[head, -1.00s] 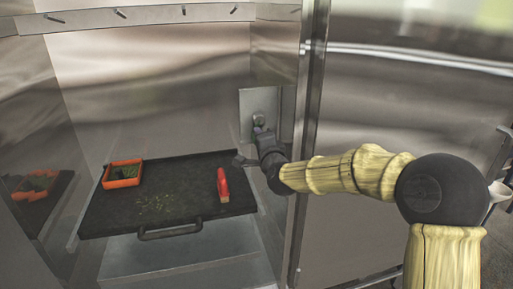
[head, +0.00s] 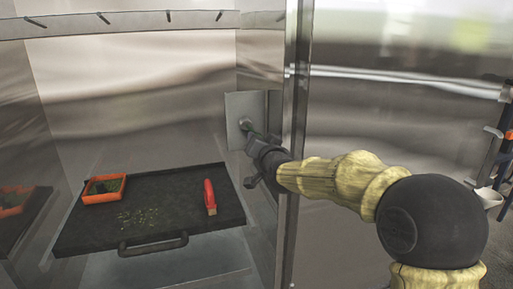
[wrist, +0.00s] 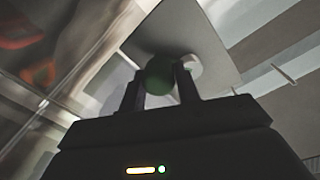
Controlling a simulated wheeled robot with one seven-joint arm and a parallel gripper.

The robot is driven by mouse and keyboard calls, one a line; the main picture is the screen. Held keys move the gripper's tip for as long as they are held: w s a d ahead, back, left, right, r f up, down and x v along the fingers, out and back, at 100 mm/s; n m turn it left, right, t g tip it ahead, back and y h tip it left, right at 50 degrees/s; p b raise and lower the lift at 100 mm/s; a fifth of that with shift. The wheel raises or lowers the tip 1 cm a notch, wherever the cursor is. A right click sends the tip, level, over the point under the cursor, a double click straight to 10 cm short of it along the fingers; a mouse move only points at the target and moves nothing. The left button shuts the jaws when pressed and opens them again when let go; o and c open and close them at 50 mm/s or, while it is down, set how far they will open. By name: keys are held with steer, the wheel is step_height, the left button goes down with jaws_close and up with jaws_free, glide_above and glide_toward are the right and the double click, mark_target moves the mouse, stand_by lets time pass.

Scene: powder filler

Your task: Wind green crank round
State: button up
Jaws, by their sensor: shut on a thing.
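The green crank knob (wrist: 158,77) sits between my gripper's two dark fingers in the wrist view, and my gripper (wrist: 160,88) is shut on it. A pale round hub (wrist: 190,66) shows beside the knob, on a grey square plate (wrist: 215,35). In the head view the plate (head: 237,108) is on the right inner wall of the steel cabinet. My gripper (head: 258,140) reaches it from the right, with a bit of green at its tip. Most of the crank is hidden there by my gripper.
A black tray (head: 160,205) with a front handle lies below and left of my gripper. On it are an orange box (head: 104,197), a red-handled brush (head: 209,194) and scattered crumbs. A steel door post (head: 297,120) stands close beside my arm. Several hooks line the back rail.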

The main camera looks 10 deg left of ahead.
steer(key=shift+w+d+f+n, duration=0.1)
steer(key=shift+d+n, duration=0.05)
steer(key=shift+n, duration=0.45)
steer(key=o, duration=1)
steer(key=shift+c, duration=0.2)
steer(key=shift+r, duration=0.25)
